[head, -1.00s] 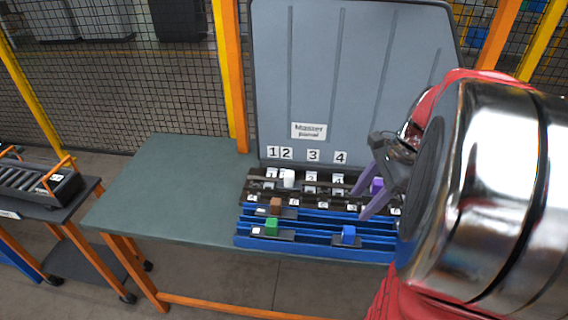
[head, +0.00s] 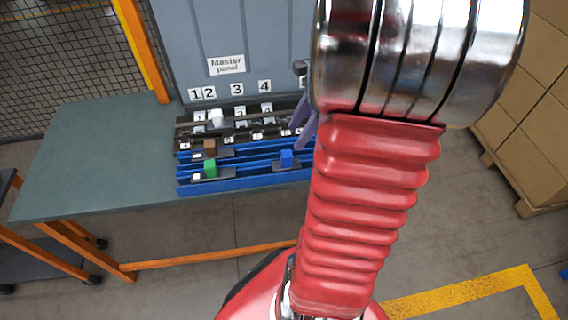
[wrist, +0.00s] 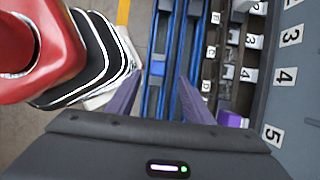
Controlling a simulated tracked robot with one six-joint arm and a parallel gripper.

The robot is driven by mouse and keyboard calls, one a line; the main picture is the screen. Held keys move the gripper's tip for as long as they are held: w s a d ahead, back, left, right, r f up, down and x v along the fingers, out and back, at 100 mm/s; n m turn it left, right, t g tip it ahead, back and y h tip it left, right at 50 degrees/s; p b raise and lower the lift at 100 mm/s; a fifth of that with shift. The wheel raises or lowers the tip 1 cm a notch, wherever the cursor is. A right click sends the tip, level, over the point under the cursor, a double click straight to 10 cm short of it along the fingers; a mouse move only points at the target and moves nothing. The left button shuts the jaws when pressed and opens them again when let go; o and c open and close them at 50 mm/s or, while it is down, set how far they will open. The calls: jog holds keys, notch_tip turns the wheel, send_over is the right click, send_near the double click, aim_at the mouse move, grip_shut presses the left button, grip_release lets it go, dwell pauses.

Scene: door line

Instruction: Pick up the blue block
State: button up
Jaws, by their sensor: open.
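The blue block (head: 286,157) sits on a blue rail at the front right of the tray (head: 250,182) on the table. A blue patch that looks like it shows in the wrist view (wrist: 157,67), between the two fingertips in the picture. My gripper (wrist: 160,76) has two purple fingers spread apart with nothing held between them. In the head view one purple finger (head: 306,122) shows just right of and above the block; my arm hides the rest. I cannot tell the height of the fingertips above the block.
A brown block (head: 209,147) and a green block (head: 210,168) sit to the left on the tray. A white block (head: 216,118) stands behind. A purple block (wrist: 231,119) is right of the fingers in the wrist view. The upright master panel (head: 240,40) stands behind; the left tabletop (head: 95,150) is clear.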

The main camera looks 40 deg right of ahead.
aim_at(286, 152)
jog(key=shift+x, duration=2.25)
jog(key=shift+x, duration=2.6)
jog(key=shift+s+a, duration=0.1)
jog(key=shift+c, duration=0.6)
grip_shut()
